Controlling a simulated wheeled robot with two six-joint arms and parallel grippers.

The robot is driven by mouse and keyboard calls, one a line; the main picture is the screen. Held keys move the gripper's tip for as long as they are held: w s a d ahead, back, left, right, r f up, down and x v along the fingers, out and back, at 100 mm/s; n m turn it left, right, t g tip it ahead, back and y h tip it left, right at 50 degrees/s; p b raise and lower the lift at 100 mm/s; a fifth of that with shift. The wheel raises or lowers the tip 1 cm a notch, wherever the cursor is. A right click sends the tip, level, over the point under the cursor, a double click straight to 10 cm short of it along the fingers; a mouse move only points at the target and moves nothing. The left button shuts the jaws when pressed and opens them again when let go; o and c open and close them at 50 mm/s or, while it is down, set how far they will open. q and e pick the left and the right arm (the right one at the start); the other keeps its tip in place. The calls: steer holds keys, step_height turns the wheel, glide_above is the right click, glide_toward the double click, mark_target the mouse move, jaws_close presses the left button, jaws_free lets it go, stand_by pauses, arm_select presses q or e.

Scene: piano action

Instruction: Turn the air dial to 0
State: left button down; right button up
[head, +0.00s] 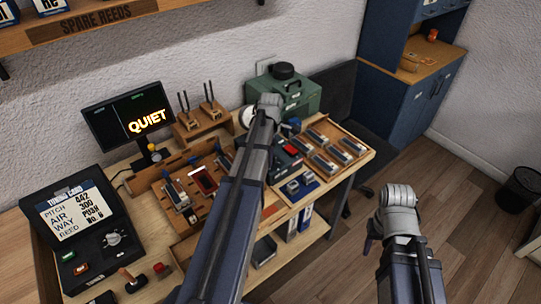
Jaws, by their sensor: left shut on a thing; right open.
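A green box (292,98) with a black round cap on top stands at the back of the bench. My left gripper (268,104) is at its front left, shut on what appears to be the air dial. The dial and my fingertips are hidden behind my own wrist, so its setting cannot be read. A white round gauge (244,116) shows partly, just left of my wrist. My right gripper (374,232) is open and empty, off the bench's right side above the floor.
A tuning card (72,213) reading "AIR 300" stands in a black console with a knob (113,238). A monitor (128,118) shows "QUIET". Wooden trays (332,146) with several reed parts fill the bench.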

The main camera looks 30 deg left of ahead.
arm_select(q)
steer(key=shift+c, duration=2.1)
jaws_free()
step_height(320, 180, up, 8)
steer(key=p, duration=0.8)
steer(key=shift+f, duration=0.1)
